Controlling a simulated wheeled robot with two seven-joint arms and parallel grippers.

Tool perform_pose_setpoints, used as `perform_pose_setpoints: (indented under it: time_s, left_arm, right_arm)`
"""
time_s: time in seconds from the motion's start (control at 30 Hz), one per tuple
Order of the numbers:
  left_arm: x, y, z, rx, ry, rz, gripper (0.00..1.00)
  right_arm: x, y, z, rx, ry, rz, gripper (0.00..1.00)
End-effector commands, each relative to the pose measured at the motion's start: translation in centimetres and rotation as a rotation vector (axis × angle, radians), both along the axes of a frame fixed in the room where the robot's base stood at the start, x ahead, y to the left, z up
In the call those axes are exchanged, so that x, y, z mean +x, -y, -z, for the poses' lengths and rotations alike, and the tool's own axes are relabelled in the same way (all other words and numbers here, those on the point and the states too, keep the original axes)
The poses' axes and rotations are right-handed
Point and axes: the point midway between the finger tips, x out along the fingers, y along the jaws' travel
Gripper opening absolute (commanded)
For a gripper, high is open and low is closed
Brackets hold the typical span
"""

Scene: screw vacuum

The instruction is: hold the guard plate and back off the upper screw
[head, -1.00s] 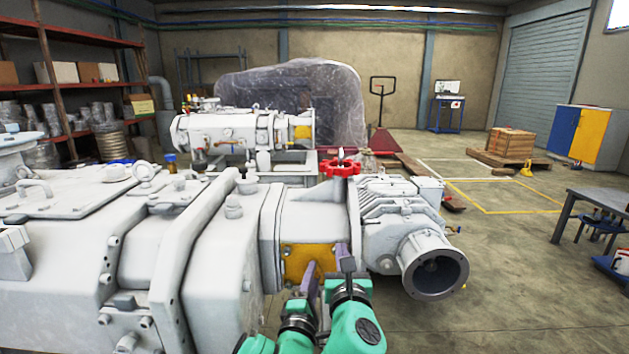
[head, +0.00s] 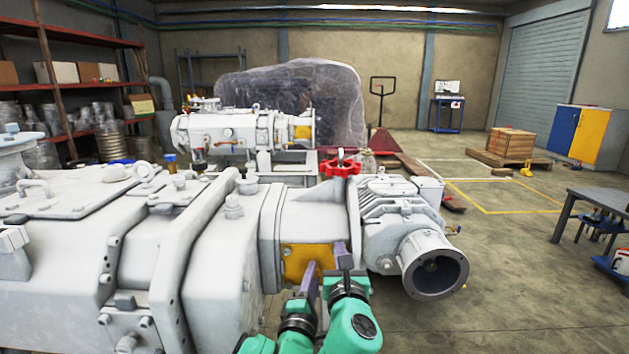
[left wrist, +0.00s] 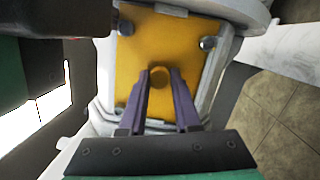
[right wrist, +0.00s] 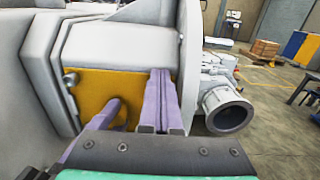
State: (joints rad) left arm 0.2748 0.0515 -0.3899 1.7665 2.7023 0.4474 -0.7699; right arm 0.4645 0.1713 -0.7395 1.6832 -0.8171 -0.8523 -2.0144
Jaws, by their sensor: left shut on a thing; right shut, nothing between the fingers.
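The yellow guard plate (head: 297,264) sits upright on the side of the grey pump housing. My left gripper (left wrist: 160,84) is shut on the round yellow knob (left wrist: 159,77) in the middle of the plate. In the left wrist view one screw (left wrist: 208,42) shows at the plate's upper right, and another screw (left wrist: 126,28) at its upper left, beside my right gripper. My right gripper (right wrist: 161,74) is shut and empty, its fingers together over the plate's upper right corner. They hide that corner in the right wrist view; a screw (right wrist: 70,79) shows at the plate's left edge.
A red handwheel (head: 341,169) stands on top of the housing above the plate. An open round flange (head: 436,274) juts out to the right of my right gripper. My two arms lie close side by side. The floor to the right is clear up to a table (head: 600,200).

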Motion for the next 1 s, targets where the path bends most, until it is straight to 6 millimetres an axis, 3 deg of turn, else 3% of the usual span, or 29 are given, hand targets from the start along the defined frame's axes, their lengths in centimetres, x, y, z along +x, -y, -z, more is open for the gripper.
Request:
perform_pose_setpoints:
  time_s: [1.0]
  left_arm:
    - [-0.1, 0.2, 0.1, -0.001, -0.003, 0.002, 0.0]
  right_arm:
    - [0.0, -1.6, 0.6, -0.002, -0.01, -0.002, 0.0]
